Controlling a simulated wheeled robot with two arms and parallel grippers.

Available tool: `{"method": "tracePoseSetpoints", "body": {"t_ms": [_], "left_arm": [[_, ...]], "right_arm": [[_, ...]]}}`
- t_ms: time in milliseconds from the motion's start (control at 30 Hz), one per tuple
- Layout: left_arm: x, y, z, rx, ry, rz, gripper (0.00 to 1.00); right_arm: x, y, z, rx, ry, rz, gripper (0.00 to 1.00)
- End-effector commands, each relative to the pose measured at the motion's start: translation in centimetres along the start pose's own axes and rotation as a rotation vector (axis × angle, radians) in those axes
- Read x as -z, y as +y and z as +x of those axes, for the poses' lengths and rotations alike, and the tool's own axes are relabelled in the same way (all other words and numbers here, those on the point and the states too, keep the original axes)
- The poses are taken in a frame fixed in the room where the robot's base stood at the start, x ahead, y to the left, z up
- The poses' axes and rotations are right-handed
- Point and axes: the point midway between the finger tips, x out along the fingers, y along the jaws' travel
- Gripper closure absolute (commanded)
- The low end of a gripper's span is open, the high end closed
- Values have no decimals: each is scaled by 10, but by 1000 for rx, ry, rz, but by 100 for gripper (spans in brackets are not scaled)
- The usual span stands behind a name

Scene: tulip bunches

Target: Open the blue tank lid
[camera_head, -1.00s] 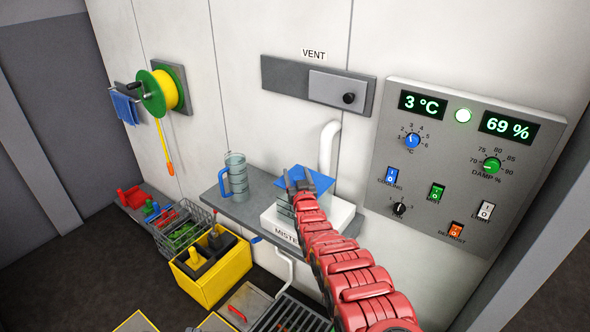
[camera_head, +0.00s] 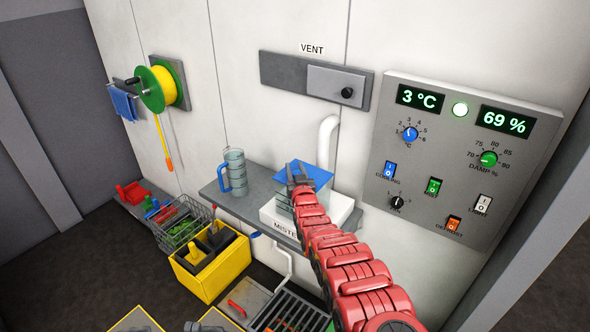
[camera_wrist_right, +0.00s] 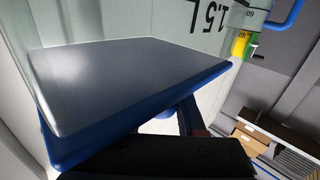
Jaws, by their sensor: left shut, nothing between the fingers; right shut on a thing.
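The blue tank lid (camera_head: 317,176) shows in the head view above the squarish tank on the white mister base (camera_head: 335,212). It looks like a tilted blue sheet; the exact angle is hard to tell. In the right wrist view the lid (camera_wrist_right: 140,85) fills the left and middle as a glossy grey face with a blue rim, close to the dark fingers. Behind it is a pale wall marked 1.5 L, upside down. My left gripper is not in view.
A measuring jug with a blue handle (camera_head: 235,174) stands left of the tank on the grey shelf (camera_head: 213,195). A white pipe (camera_head: 327,142) rises behind the tank. The control panel (camera_head: 470,150) is to the right. A yellow crate (camera_head: 212,280) stands below on the left.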

Motion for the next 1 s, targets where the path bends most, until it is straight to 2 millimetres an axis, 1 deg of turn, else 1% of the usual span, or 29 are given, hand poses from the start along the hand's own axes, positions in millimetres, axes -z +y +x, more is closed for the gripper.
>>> {"method": "tracePoseSetpoints", "body": {"t_ms": [767,1000], "left_arm": [[0,0,0,0,0,0,100],[1,0,3,0,0,0,100]], "right_arm": [[0,0,0,-1,1,0,100],[6,1,1,-1,-18,21,100]]}}
